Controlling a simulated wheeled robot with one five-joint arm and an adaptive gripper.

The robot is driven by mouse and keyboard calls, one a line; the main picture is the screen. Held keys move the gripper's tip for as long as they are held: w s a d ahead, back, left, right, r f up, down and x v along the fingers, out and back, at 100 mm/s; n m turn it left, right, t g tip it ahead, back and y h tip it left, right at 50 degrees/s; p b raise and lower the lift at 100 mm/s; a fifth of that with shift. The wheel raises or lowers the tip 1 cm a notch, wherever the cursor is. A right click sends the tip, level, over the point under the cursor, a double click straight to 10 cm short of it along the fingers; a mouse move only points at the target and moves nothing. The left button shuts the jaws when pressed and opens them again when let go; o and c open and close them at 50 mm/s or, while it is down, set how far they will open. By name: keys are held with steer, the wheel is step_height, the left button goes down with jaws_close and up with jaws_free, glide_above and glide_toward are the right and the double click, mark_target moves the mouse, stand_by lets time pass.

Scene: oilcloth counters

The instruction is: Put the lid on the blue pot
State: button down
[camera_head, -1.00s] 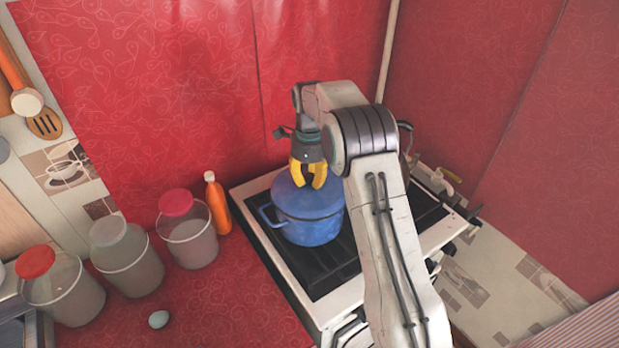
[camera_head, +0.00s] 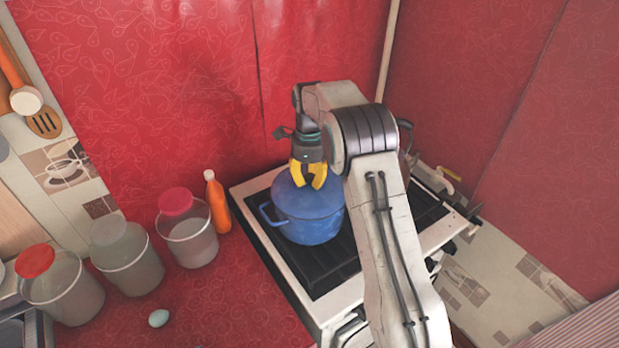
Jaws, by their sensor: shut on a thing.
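The blue pot (camera_head: 310,229) stands upright on the dark stove top. A blue lid (camera_head: 290,197) is over the pot's mouth and looks seated on its rim, though I cannot tell if it rests fully. My gripper (camera_head: 308,183) is above the lid, its yellow fingers pointing down and shut at the lid's middle. The lid's knob is hidden between the fingers. The pot's left handle (camera_head: 266,214) shows; my arm hides part of its right side.
The stove (camera_head: 318,280) has a pale rim. An orange bottle (camera_head: 217,203) and several lidded jars (camera_head: 187,228) stand to the left. A small pale egg-like object (camera_head: 159,318) lies on the red counter. A kettle-like object (camera_head: 405,138) is partly hidden behind my arm.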

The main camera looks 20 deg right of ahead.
steer(key=shift+c, duration=1.6)
jaws_free()
steer(key=shift+r, duration=0.15)
steer(key=shift+r+p, duration=1.2)
steer(key=shift+r, duration=2.65)
